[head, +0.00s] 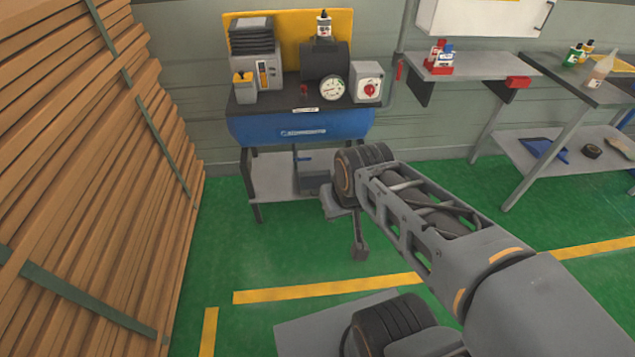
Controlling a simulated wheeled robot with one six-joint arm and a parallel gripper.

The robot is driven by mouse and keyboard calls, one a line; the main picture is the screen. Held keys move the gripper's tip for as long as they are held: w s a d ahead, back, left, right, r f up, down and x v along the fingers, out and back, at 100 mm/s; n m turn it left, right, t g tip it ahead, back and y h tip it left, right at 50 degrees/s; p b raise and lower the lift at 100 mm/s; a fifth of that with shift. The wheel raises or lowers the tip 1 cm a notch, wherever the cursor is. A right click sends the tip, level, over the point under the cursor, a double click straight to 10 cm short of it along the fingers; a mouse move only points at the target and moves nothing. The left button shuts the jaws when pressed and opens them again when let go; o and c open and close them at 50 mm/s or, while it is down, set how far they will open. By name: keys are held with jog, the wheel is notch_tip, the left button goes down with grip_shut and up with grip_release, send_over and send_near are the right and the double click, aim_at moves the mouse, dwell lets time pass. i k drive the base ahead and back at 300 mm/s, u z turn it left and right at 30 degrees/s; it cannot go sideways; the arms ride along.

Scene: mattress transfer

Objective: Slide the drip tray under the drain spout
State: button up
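A compressor with a blue tank (300,127) stands at the back on a dark-legged stand. Under the tank, a grey lower shelf (268,178) carries a small grey box-like item (311,186), partly hidden by my wrist; I cannot tell if it is the drip tray. My gripper (347,228) points down in front of the stand's right side, above the green floor. My wrist covers part of it, so its opening and any held thing are unclear.
Stacked timber (90,170) fills the left side. A grey workbench (470,66) and a second bench with a lower shelf (555,155) stand at the right. Green floor (225,250) with yellow lines is clear between the timber and my arm.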

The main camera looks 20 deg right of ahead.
aim_at(311, 181)
jog(key=u, duration=0.4)
jog(key=i, duration=0.5)
jog(key=u, duration=0.65)
jog(key=i, duration=1)
jog(key=z, duration=0.9)
jog(key=i, duration=0.75)
jog(key=z, duration=0.85)
